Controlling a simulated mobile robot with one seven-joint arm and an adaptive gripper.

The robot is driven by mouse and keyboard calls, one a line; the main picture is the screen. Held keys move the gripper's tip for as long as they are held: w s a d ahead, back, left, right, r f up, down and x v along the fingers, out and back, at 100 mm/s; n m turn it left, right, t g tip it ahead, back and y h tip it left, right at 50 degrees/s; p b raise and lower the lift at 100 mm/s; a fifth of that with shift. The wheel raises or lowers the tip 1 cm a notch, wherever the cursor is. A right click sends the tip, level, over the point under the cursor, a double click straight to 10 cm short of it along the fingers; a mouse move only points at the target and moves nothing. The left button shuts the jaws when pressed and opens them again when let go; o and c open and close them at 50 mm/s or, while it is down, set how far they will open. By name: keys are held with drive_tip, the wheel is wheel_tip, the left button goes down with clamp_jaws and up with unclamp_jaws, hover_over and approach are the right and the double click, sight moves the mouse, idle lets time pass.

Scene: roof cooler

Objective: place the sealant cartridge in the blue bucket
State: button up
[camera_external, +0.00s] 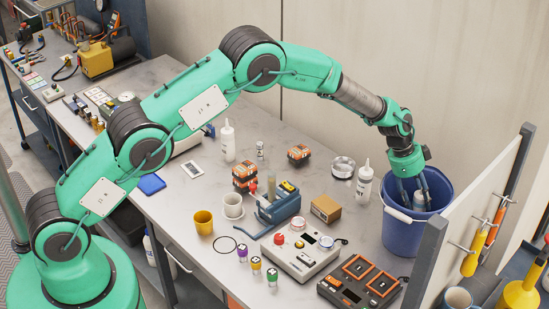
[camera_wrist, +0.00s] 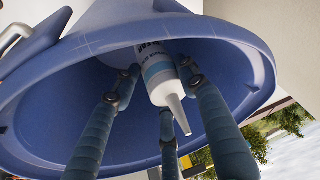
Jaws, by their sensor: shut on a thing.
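The blue bucket (camera_external: 400,238) stands at the right end of the table, and its wide rim and inner wall (camera_wrist: 240,60) fill much of the wrist view. My gripper (camera_external: 413,198) points down into the bucket's mouth, with its fingers partly below the rim. In the wrist view its blue-sleeved fingers (camera_wrist: 158,88) are closed around the sealant cartridge (camera_wrist: 156,62), a white tube with a grey-blue band and tapered nozzle. The nozzle points back toward the wrist camera. The cartridge's far end is hidden, so I cannot tell whether it touches the bucket floor.
A white pegboard panel (camera_external: 482,205) with hanging tools stands close right of the bucket. A white bottle (camera_external: 364,186) and a metal tin (camera_external: 342,167) stand to its left. An orange-and-black device (camera_external: 360,283) and a grey control box (camera_external: 300,250) lie in front.

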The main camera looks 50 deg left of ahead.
sight(416, 208)
drive_tip(key=shift+f, duration=1.85)
drive_tip(key=shift+f, duration=0.1)
drive_tip(key=o, duration=1.5)
drive_tip(key=v, duration=1.2)
drive_tip(key=shift+b, duration=0.3)
drive_tip(key=shift+s, duration=0.1)
